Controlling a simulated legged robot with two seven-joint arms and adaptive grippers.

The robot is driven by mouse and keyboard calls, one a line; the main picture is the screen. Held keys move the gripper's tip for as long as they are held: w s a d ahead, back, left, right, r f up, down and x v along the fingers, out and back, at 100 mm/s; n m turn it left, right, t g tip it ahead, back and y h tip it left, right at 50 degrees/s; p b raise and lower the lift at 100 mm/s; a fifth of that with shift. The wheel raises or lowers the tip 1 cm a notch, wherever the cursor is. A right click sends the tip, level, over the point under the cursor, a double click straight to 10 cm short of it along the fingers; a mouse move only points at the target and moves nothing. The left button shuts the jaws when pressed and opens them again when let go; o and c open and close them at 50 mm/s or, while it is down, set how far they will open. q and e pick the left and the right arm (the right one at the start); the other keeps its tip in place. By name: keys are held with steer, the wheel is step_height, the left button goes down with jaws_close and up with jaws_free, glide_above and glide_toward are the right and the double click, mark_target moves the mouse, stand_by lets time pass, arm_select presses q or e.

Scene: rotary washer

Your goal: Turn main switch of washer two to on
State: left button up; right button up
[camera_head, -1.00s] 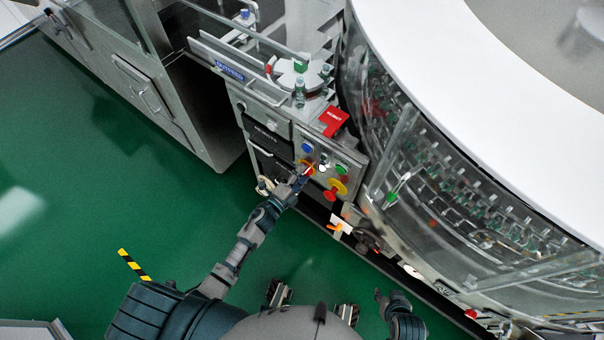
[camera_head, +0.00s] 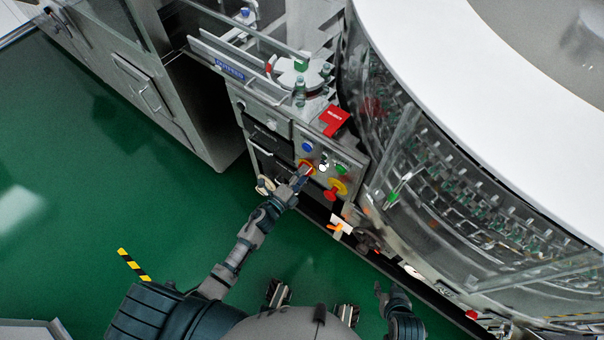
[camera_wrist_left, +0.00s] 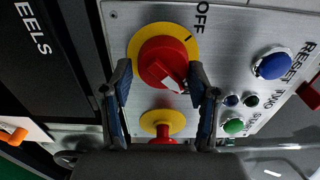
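The main switch is a red rotary knob on a round yellow plate (camera_wrist_left: 165,58), set in a grey panel with the word OFF (camera_wrist_left: 202,14) at its upper right. A white mark on the knob faces lower right. In the head view the switch (camera_head: 307,167) is partly hidden by my left gripper (camera_head: 300,179). In the left wrist view my left gripper (camera_wrist_left: 160,92) is open, with one finger on each side of the knob's lower part. I cannot tell whether the fingers touch it. My right gripper (camera_head: 381,297) is low in the head view, away from the panel, too small to read.
A second red knob on yellow (camera_head: 336,189) sits close to the switch. A blue button (camera_wrist_left: 272,65) and a green button (camera_wrist_left: 233,126) are on the same panel. The large round washer (camera_head: 430,150) stands to the right. Green floor (camera_head: 90,190) is open on the left.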

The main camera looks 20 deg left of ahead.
arm_select(q)
steer(key=shift+o, duration=0.9)
steer(key=shift+f, duration=0.15)
steer(key=v, duration=1.2)
